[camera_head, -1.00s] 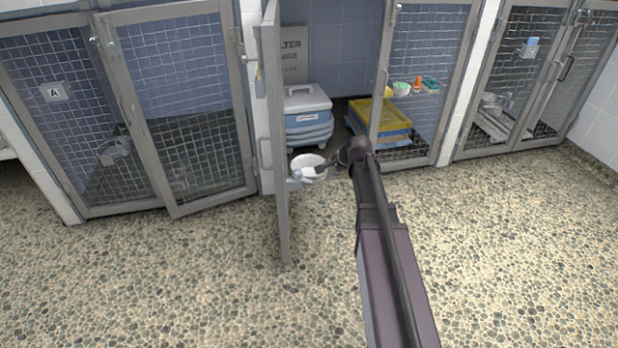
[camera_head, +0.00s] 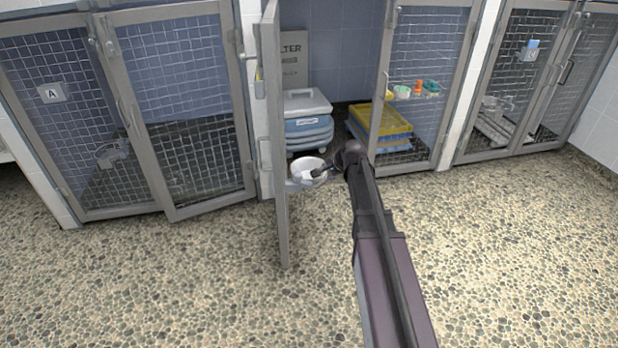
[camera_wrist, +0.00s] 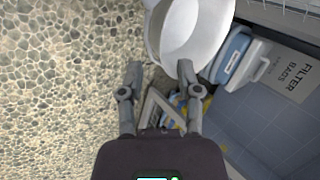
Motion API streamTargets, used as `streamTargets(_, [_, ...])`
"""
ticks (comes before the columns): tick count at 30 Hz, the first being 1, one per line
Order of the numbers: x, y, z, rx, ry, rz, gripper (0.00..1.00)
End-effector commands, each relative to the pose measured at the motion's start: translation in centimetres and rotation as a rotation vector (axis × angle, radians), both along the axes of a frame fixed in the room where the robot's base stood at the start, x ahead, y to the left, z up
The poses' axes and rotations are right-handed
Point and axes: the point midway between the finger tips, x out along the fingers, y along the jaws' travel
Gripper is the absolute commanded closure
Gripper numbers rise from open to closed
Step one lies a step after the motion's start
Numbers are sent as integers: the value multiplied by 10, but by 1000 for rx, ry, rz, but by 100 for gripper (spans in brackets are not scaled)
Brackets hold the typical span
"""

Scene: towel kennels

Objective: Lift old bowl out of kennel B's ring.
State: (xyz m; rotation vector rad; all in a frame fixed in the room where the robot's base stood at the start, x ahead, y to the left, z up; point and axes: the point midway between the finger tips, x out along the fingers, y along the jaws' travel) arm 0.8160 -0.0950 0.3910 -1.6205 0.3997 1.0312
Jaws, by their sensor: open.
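A white bowl (camera_head: 308,166) sits at the open door of the middle kennel, low on the door's inner side. It also shows large at the top of the wrist view (camera_wrist: 190,40). The ring that bears it cannot be made out clearly; a pale blue-grey piece shows at the bowl's left front. My gripper (camera_wrist: 160,70) is open and empty, its two fingers spread. In the wrist view the right fingertip is close to the bowl's near edge and the left one is over the floor. Whether either touches cannot be told. In the head view the gripper overlaps the bowl's right side.
The open door (camera_head: 273,140) stands just left of the bowl. Behind are a blue bin with a grey lid (camera_head: 307,103), yellow and blue trays (camera_head: 393,120) and a filter bags sign (camera_wrist: 292,75). The pebbled floor in front is clear.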

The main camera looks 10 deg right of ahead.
Motion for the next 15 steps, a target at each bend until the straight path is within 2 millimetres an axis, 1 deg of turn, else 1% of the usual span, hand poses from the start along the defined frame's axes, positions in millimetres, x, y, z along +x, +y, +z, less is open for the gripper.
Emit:
streamTargets(1, [5, 0, -7, 0, 0, 0, 55])
streamTargets(6, [17, 3, -20, -1, 0, 1, 55])
streamTargets(10, [22, 5, -27, -1, 0, 1, 55])
streamTargets(15, [25, 7, -30, 0, 0, 0, 55])
